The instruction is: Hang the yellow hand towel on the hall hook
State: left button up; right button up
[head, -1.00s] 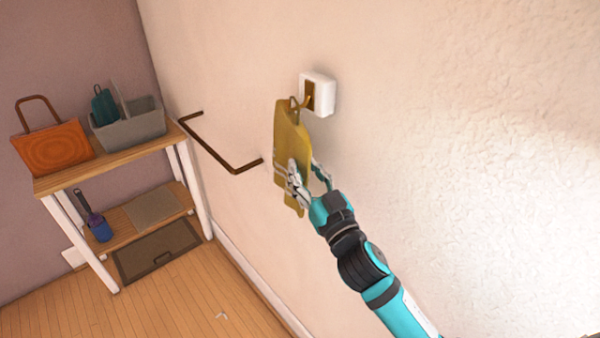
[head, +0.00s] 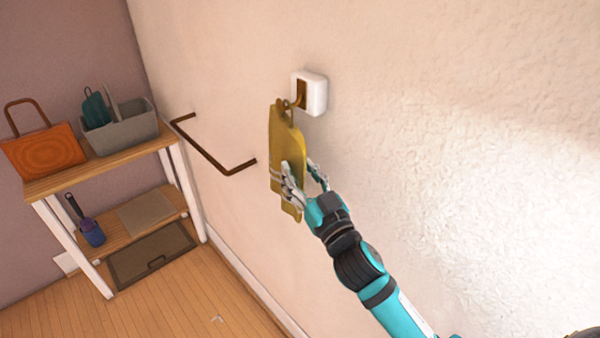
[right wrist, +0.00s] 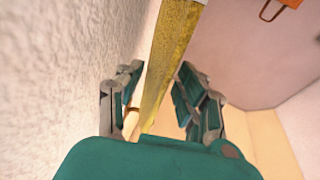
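The yellow hand towel (head: 287,140) hangs upright beside the wall in the head view, its top loop at the brown hall hook (head: 301,96) on a white block (head: 317,95). The loop appears to be on the hook's curved end. My right gripper (head: 300,168) is at the towel's lower part, one finger in front of it and the other apart on its right. In the right wrist view the towel (right wrist: 168,60) passes between the spread fingers of the right gripper (right wrist: 158,78), with a visible gap to the right finger. My left gripper is out of view.
A brown rail (head: 212,155) sticks out from the wall left of the towel. A shelf unit (head: 100,172) stands in the corner with an orange bag (head: 43,152) and a grey caddy (head: 125,132) on top. The wall right of the hook is bare.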

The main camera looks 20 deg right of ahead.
jog(key=shift+o, duration=1.4)
jog(key=shift+f, duration=0.1)
jog(key=v, duration=1.2)
